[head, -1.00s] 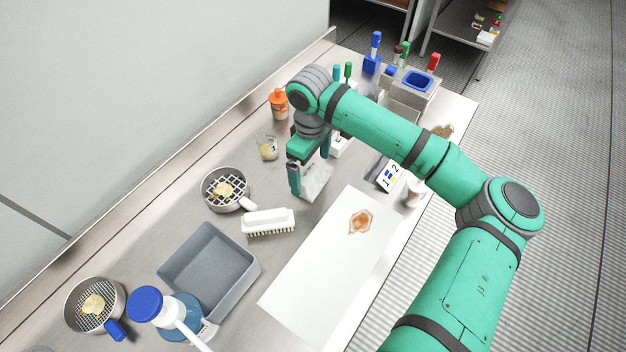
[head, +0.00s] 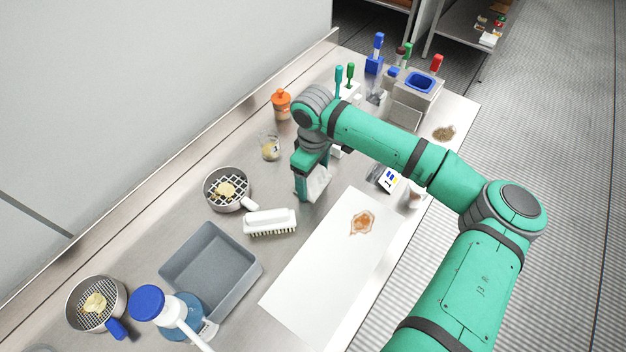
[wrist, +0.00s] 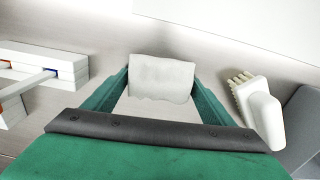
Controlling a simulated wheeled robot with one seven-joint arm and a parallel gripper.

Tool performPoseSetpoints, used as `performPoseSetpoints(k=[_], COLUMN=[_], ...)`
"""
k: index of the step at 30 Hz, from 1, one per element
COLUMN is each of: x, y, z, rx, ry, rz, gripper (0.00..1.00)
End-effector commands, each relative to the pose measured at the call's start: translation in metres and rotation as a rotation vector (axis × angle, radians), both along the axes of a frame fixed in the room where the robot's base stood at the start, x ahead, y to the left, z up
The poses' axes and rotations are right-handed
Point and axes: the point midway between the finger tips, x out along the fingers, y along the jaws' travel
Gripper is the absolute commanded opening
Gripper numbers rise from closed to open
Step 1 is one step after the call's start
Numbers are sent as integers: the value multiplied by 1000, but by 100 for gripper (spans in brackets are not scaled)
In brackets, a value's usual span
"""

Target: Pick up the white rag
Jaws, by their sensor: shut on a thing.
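The white rag (head: 319,184) is a small crumpled cloth beside the white board, above the middle of the steel counter. My gripper (head: 311,192) points down and is shut on the rag, with its green fingers on either side. In the wrist view the rag (wrist: 162,78) spans the space between the two fingertips of my gripper (wrist: 161,84). Part of the rag is hidden behind a finger in the head view. I cannot tell whether its lower edge touches the counter.
A white brush (head: 270,221) lies close by to the left, with a strainer (head: 213,200) beyond it. A grey tray (head: 246,283) sits at the front. The white board (head: 318,270) has a brown stain (head: 362,222). Seasoning containers crowd the back.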

Motion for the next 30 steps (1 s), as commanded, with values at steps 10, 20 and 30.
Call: performPoseSetpoints(k=[10, 20, 30], x=[0, -37, -105], y=[1, -9, -28], z=[13, 76, 117], rx=[2, 2, 2], ry=[-1, -2, -2], rz=[1, 3, 3], gripper=[56, 56, 56])
